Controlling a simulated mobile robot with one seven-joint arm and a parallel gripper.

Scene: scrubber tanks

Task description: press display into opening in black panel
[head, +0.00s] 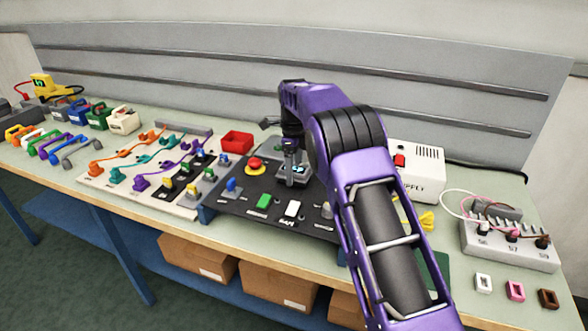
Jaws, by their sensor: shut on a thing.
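The black panel (262,222) lies tilted on the table in the middle of the head view, with several buttons and switches on it. My gripper (291,168) points down over the back right part of the panel. It is shut on the display (298,169), a small grey part with a pale lit face. The display is at or just above the panel surface; I cannot tell whether it sits in the opening. The opening itself is hidden by the display, my gripper and my arm.
A red bin (237,142) stands behind the panel. A white supply box (418,168) stands to the right, partly behind my arm. A board with coloured cables (140,170) lies to the left. A grey connector block (510,246) is at the far right.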

